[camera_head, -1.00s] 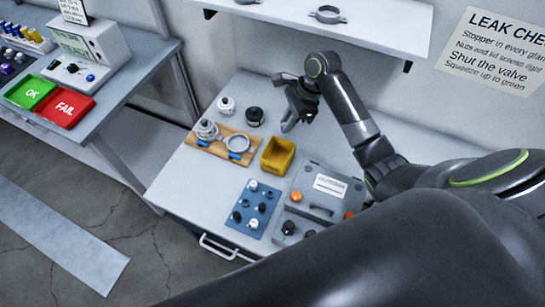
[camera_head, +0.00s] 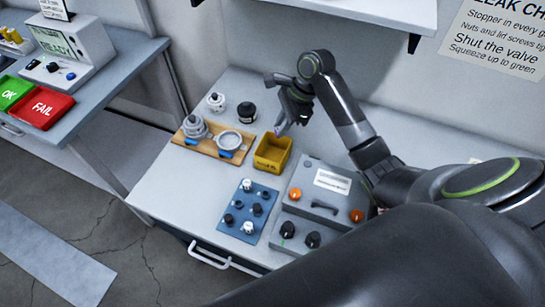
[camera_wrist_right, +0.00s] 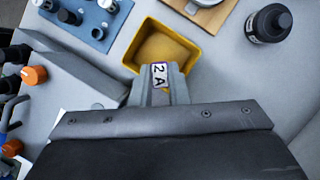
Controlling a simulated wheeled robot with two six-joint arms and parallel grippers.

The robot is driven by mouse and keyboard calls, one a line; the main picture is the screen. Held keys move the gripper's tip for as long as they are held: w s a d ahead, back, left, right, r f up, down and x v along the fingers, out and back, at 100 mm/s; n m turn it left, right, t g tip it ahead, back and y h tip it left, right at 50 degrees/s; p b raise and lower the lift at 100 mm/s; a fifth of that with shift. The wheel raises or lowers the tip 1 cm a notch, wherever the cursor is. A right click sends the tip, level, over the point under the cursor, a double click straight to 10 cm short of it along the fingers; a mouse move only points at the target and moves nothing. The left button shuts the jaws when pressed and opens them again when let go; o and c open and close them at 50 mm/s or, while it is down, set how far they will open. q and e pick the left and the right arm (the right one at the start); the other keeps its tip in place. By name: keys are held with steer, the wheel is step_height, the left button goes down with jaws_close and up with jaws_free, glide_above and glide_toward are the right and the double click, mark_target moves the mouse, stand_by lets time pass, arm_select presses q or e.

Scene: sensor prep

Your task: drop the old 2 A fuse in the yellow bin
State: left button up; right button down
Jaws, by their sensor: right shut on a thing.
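The old 2 A fuse (camera_wrist_right: 160,76) shows in the right wrist view as a small white label reading "2 A" with a purple edge. My right gripper (camera_head: 281,128) is shut on it; the gripper also shows in the right wrist view (camera_wrist_right: 160,88). The yellow bin (camera_head: 272,168) stands on the bench, and its open top shows just beyond the fingertips in the wrist view (camera_wrist_right: 145,30). The fuse is near the bin's rim, above it in the picture; its exact height is unclear. My left gripper is not in view.
A wooden board (camera_head: 196,147) with metal parts lies left of the bin. A blue plate (camera_head: 264,195) with several knobs and a grey box (camera_head: 300,212) lie in front. A black jar (camera_head: 247,112) and white jar (camera_head: 216,101) stand behind the board.

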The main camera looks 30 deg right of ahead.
steer(key=c, duration=1.3)
jaws_free()
steer(key=shift+d+r, duration=0.1)
steer(key=shift+r, duration=0.05)
steer(key=v, duration=0.7)
steer(key=shift+r, duration=0.1)
